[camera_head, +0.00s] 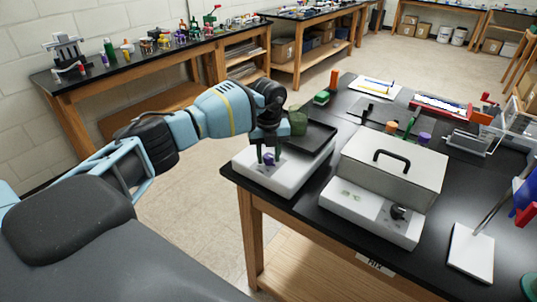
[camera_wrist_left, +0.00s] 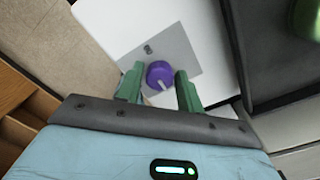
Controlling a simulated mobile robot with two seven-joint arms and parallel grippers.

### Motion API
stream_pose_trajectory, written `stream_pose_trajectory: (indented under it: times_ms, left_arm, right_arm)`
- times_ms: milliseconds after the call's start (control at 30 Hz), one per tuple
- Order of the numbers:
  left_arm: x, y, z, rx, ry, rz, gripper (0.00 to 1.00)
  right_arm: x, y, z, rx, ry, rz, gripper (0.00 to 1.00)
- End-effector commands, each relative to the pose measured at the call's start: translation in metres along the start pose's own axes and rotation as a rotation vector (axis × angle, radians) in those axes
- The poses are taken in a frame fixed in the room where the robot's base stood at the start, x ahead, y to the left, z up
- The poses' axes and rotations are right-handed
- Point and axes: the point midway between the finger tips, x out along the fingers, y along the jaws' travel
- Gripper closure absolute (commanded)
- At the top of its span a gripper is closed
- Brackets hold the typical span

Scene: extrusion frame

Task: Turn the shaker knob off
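The shaker (camera_head: 292,180) is a white box with a dark tray (camera_head: 318,136) on top, at the table's near left corner. Its purple knob (camera_head: 269,159) sits on a grey panel on the front part. In the left wrist view the knob (camera_wrist_left: 159,74) shows a pale pointer line aimed toward the picture's bottom, slightly right. My left gripper (camera_head: 267,153) reaches down over the panel. In the left wrist view its green fingers (camera_wrist_left: 160,88) stand apart, one on each side of the knob, with narrow gaps seeming to show. Whether they touch it is unclear. My right gripper is not in view.
A white device (camera_head: 387,180) with a black handle and black knob stands right of the shaker. A green container (camera_head: 298,120) is by the tray, close to my left wrist. A stand with a white base (camera_head: 471,252) is at right. Bare black tabletop lies between the device and stand.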

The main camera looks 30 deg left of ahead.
Motion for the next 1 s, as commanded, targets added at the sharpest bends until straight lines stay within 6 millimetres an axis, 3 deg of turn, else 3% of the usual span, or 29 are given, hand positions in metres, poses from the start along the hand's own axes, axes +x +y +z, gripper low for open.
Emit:
stream_pose_trajectory:
  times_ms: [100, 433, 800, 1000]
  left_arm:
    - [0.0, 0.0, 0.0, 0.001, 0.0, 0.0, 0.5]
    - [-0.004, 0.0, 0.0, 0.002, 0.0, 0.0, 0.5]
    - [-0.058, 0.0, 0.001, 0.002, -0.002, -0.002, 0.5]
    - [-0.075, 0.0, 0.0, 0.001, 0.001, 0.0, 0.5]
  right_arm:
    - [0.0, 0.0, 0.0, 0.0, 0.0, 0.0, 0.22]
    - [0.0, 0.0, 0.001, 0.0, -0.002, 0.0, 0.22]
    - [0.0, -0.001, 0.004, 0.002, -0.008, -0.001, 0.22]
    - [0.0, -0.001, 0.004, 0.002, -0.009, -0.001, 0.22]
